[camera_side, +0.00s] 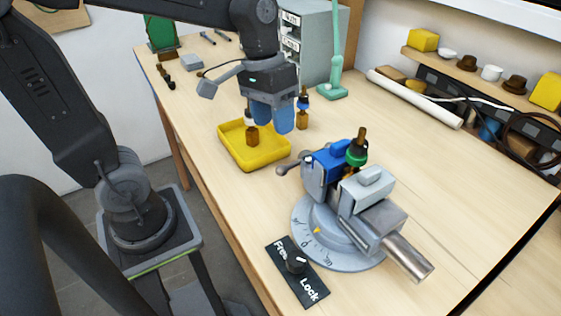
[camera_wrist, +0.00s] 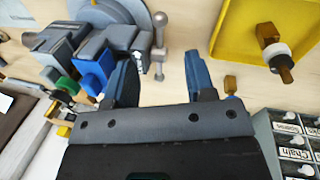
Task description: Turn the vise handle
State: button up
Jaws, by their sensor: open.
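The vise (camera_side: 365,195) stands on a round grey turntable base, with a blue jaw and a grey jaw. A brown lamp part with a green ring (camera_side: 357,153) sits upright between the jaws. The vise handle (camera_side: 290,169) is a grey bar with ball ends on the vise's left side. In the wrist view the handle (camera_wrist: 160,48) appears between my fingertips, beyond them. My gripper (camera_side: 272,127) is open and empty, up and to the left of the handle, apart from it, near the yellow tray. Both blue fingers show in the wrist view (camera_wrist: 160,57).
A yellow tray (camera_side: 238,160) beside the gripper holds a brown part with a white ring (camera_side: 252,135). A blue-ringed part (camera_side: 303,110) stands nearby. A Free/Lock panel (camera_side: 312,278) with a knob lies before the vise. A drawer cabinet (camera_side: 320,50) and green lamp (camera_side: 335,70) stand behind.

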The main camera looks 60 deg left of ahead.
jog(key=x, duration=1)
grip_shut()
